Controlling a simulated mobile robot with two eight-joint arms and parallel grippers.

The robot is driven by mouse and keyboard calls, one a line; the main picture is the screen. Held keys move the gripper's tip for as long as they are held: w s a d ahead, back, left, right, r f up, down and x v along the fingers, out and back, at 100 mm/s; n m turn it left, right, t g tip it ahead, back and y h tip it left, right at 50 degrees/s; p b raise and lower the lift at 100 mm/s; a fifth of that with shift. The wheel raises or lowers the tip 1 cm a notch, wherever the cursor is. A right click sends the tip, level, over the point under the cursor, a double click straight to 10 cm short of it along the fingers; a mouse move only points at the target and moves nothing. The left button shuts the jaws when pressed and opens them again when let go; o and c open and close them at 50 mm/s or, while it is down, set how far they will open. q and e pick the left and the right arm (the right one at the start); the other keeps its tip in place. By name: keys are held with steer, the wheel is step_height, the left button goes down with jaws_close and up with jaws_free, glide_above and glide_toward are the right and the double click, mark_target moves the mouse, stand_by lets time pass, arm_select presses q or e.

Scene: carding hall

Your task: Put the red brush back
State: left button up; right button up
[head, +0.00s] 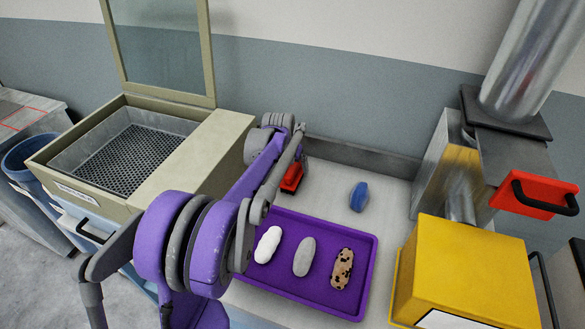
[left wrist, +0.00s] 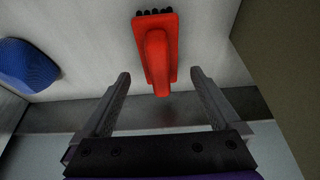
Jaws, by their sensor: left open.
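The red brush (head: 291,178) lies on the pale worktop behind the purple tray, partly hidden by my left arm in the head view. In the left wrist view the red brush (left wrist: 157,52) shows its raised handle and dark bristles at one end. My left gripper (left wrist: 160,84) is open, with its two fingers apart on either side of the handle's near end; nothing is held. In the head view my left gripper (head: 297,143) is near the brush and mostly hidden by its own wrist. My right gripper is not in view.
A blue brush (head: 358,196) lies to the right on the worktop. The purple tray (head: 322,226) holds white, grey and spotted brown oval pieces. A beige box with a mesh and raised lid (head: 205,150) stands left; a yellow box (head: 470,275) stands right. A wall is close behind.

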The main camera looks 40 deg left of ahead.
arm_select(q)
steer(key=v, duration=0.9)
steer(key=shift+s+r, duration=0.2)
steer(key=shift+r, duration=0.15)
